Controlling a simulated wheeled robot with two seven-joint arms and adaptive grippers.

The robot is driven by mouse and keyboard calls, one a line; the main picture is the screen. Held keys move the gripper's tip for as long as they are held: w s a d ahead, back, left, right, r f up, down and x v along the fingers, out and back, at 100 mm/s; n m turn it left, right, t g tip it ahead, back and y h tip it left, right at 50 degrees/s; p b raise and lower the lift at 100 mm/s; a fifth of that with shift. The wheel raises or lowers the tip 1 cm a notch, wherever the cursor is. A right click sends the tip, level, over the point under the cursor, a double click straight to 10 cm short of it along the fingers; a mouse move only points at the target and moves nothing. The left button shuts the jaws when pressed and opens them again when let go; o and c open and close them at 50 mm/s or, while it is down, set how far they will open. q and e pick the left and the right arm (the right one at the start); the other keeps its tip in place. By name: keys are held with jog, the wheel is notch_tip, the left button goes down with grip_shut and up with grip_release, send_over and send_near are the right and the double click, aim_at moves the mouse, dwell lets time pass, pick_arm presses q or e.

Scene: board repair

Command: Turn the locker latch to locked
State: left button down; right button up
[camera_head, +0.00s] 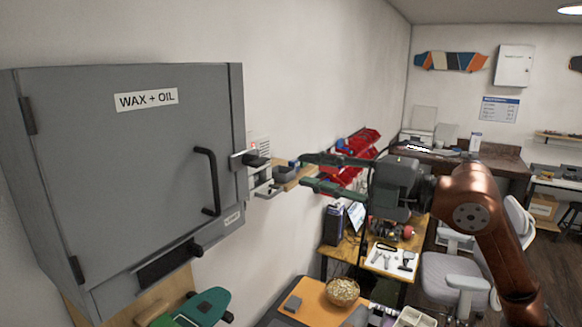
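The grey locker (110,190) labelled "WAX + OIL" hangs on the left wall, and its door looks closed. A black bar handle (215,182) is on the door. The latch (256,161), a small dark knob on a light plate, sits at the door's right edge. I cannot tell from this angle whether it is turned to locked. My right gripper (303,171) points left toward the latch, a short way to its right in the picture. Its two green fingers are spread apart, with nothing held between them. My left gripper is out of view.
Red bins (360,143) are on the wall behind. An orange-topped table with a bowl (342,292) stands below. A grey chair (455,280) is at the lower right.

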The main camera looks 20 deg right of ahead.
jog(key=shift+v, duration=1)
